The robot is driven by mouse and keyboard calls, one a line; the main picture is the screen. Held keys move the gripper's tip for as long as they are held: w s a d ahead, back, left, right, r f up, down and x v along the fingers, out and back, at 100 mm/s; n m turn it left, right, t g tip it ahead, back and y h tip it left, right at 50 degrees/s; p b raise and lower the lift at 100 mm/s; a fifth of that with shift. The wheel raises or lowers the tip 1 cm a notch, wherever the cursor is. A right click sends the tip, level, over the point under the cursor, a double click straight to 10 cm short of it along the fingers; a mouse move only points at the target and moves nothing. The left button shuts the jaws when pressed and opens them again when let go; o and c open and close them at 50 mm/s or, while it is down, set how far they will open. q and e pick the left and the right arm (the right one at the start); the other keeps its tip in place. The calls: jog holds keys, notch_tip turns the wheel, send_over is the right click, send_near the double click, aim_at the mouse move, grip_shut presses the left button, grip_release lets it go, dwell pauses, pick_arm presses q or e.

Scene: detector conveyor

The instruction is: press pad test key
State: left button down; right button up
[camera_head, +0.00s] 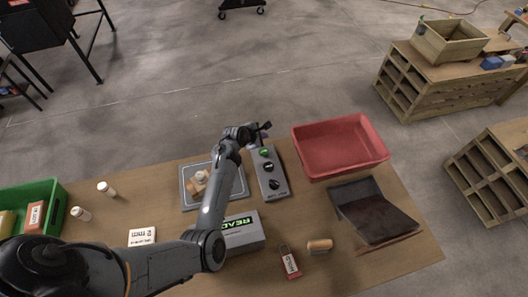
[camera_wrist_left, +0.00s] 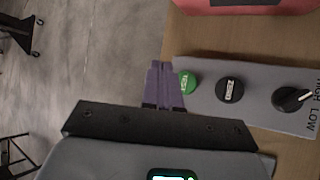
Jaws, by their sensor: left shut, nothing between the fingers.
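The grey control panel (camera_head: 279,193) lies near the back edge of the table. It carries a green key (camera_head: 263,152), a black key (camera_head: 267,165) and a black knob (camera_head: 273,184). In the left wrist view the green key (camera_wrist_left: 186,82) has small lettering, the black key (camera_wrist_left: 229,90) reads ZERO, and the knob (camera_wrist_left: 292,99) is marked HIGH and LOW. My left gripper (camera_head: 265,127) is at the panel's far end, beside the green key. In the wrist view its shut, empty fingers (camera_wrist_left: 158,68) sit just left of the green key; I cannot tell whether they touch. My right gripper is not in view.
A grey pad (camera_head: 190,201) with a pale object lies left of the panel, partly behind my arm. A display box (camera_head: 240,232) shows READY. A red bin (camera_head: 340,148), dark ramp (camera_head: 375,212), red tagged item (camera_head: 289,262) and green crate (camera_head: 58,207) are also on the table.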

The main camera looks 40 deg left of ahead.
pick_arm(q)
jog(key=b, duration=0.7)
send_over(263, 153)
notch_tip(263, 153, down, 6)
jog(key=shift+a+f, duration=0.1)
jog(key=shift+f, duration=0.95)
jog(key=shift+f, duration=0.2)
dwell(0.8)
jog(key=shift+f, duration=0.25)
jog(key=shift+f, duration=0.15)
dwell(0.4)
